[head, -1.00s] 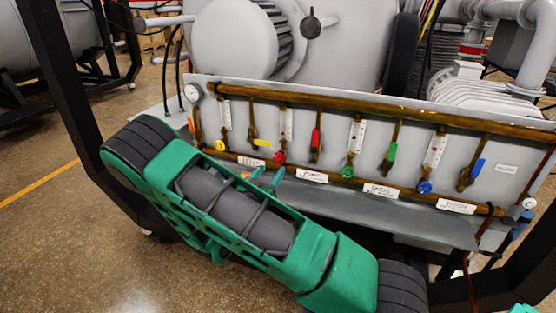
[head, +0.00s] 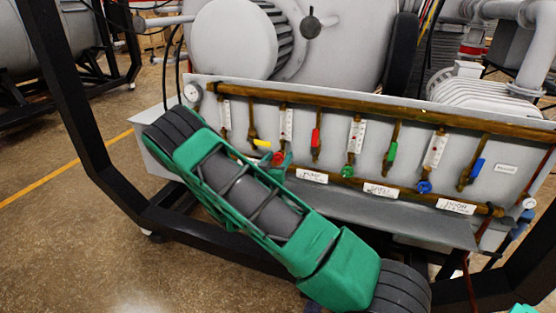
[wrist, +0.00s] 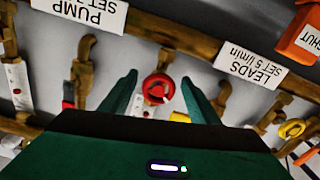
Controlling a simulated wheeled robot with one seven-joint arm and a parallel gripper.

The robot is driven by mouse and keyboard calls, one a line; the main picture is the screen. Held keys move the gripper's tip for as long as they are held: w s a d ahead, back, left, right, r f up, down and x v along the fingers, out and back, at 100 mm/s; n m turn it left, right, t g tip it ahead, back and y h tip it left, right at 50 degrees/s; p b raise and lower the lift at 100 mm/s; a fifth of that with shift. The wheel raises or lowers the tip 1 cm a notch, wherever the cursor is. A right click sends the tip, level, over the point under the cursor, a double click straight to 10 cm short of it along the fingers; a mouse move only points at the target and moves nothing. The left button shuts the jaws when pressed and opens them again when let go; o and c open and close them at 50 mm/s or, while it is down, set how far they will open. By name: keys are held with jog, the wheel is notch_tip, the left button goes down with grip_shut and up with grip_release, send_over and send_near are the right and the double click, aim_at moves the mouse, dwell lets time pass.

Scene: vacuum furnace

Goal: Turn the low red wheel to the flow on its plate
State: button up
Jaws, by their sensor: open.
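The low red wheel (wrist: 158,88) shows between my gripper's fingers in the wrist view, on the brass pipework. In the head view the red wheel (head: 278,157) is partly covered by my arm. My gripper (wrist: 161,80) is open, one finger on each side of the wheel; I cannot tell whether they touch it. A PUMP plate (wrist: 82,8) and a LEADS plate (wrist: 252,68) reading SET 5 l/min appear upside down. The PUMP plate's number is cut off. The white flow tube (head: 287,124) stands above the red wheel.
Beside it are a yellow lever (head: 262,143), a red lever (head: 316,138), a green wheel (head: 347,171), a green lever (head: 392,152) and a blue wheel (head: 424,187). An orange SHUT tag (wrist: 302,35) hangs nearby. A black frame (head: 82,130) crosses at left; a grey ledge (head: 400,217) juts below.

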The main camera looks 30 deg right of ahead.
jog(key=c, duration=1.1)
jog(key=shift+o, duration=0.2)
